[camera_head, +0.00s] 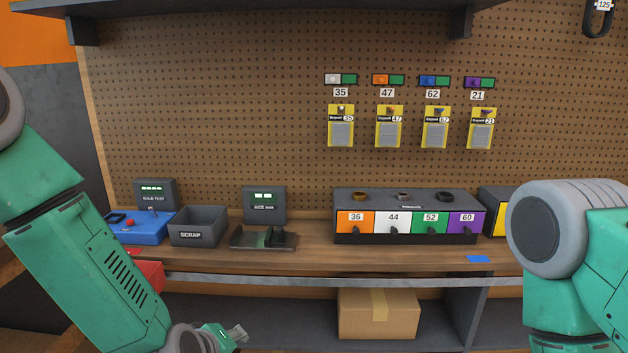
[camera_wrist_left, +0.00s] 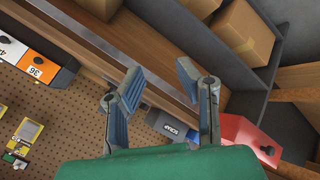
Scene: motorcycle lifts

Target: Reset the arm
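My left arm comes in from the left in the head view, and its gripper (camera_head: 238,333) shows at the bottom, below the workbench edge. In the left wrist view the left gripper (camera_wrist_left: 157,82) has its two fingers apart with nothing between them, in front of the bench edge. My right arm stands at the right of the head view, with its upper links showing. Its gripper is out of the picture.
The wooden workbench (camera_head: 400,258) holds a scrap bin (camera_head: 198,228), a blue box (camera_head: 140,228) and a numbered drawer unit (camera_head: 410,205). A red bin (camera_head: 150,274) is beside my left arm. A cardboard box (camera_head: 378,315) sits on the lower shelf. A pegboard (camera_head: 240,110) stands behind.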

